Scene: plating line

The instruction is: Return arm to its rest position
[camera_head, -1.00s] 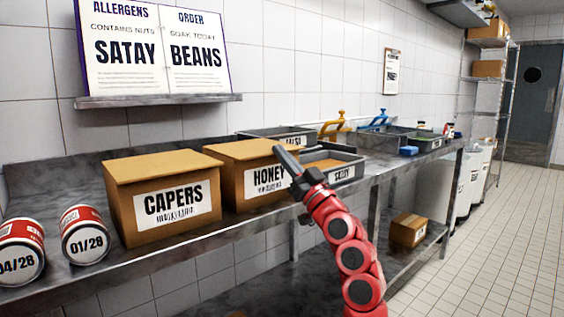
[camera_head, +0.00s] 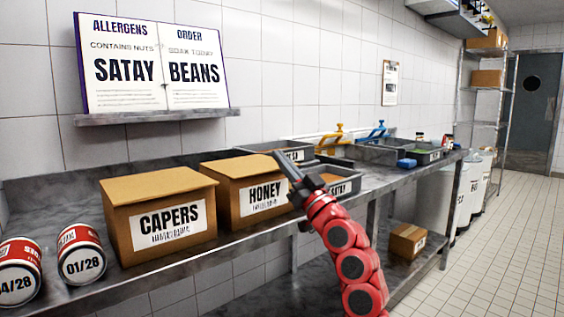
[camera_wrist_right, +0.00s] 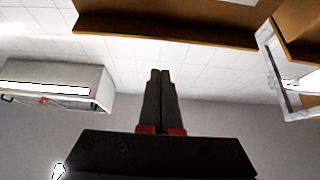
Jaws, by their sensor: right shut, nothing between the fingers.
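My right arm is red and comes in from the bottom of the head view. My right gripper (camera_head: 287,165) is shut and empty. It is in front of the satay tray (camera_head: 343,188) and just right of the honey box (camera_head: 262,198), and hides part of both. In the right wrist view its two dark fingers (camera_wrist_right: 160,75) lie together with nothing between them. My left gripper is not in view.
A capers box (camera_head: 165,222) and two cans, one marked 01/28 (camera_head: 82,262), stand on the steel counter (camera_head: 210,258). A wall shelf (camera_head: 160,116) holds an open book (camera_head: 153,65). A small box (camera_head: 407,241) sits on the lower shelf. The tiled floor at right is clear.

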